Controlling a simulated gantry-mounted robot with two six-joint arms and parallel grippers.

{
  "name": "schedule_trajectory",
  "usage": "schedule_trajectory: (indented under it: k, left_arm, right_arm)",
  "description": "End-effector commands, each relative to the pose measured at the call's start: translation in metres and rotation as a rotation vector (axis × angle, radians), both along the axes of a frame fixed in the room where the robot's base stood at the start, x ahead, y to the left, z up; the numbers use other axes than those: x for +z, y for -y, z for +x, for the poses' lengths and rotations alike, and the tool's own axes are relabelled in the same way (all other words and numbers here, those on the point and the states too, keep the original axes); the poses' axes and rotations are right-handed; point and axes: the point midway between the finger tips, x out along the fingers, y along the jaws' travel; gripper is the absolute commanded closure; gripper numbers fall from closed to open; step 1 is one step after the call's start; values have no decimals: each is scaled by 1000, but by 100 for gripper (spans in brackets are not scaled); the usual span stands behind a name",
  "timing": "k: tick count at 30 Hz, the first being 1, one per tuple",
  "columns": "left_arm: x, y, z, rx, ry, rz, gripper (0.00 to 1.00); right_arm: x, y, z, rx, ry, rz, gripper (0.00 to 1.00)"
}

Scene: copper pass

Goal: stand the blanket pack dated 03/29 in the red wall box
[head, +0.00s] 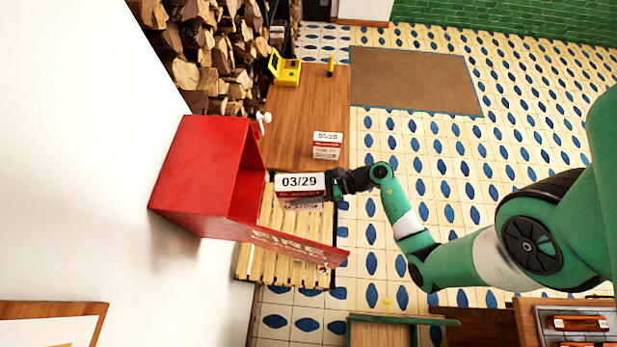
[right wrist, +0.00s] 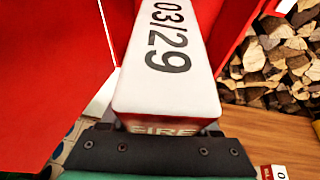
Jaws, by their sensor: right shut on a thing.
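The white and red pack dated 03/29 (head: 299,182) is held in my right gripper (head: 331,186); it fills the middle of the right wrist view (right wrist: 168,60). The gripper is shut on its near end. The red wall box (head: 205,165) hangs on the white wall, its door (head: 290,246) swung open toward the lower right. The pack is at the box's open front, with red panels on both sides of it in the right wrist view. Whether its far end is inside the box I cannot tell. My left gripper is not in view.
A second dated pack (head: 327,145) stands on the wooden table (head: 300,110), with a yellow case (head: 285,70) farther back. A slatted wooden surface (head: 270,268) lies below the box. Stacked firewood (head: 200,50) is behind.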

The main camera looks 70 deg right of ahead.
Motion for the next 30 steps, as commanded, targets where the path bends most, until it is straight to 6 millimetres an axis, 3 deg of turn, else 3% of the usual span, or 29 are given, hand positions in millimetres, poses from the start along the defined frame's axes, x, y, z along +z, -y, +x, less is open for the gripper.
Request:
schedule_trajectory:
  k: [30]
  left_arm:
    - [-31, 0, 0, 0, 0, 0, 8]
  right_arm:
    - [-10, -30, 109, 0, 5, -1, 100]
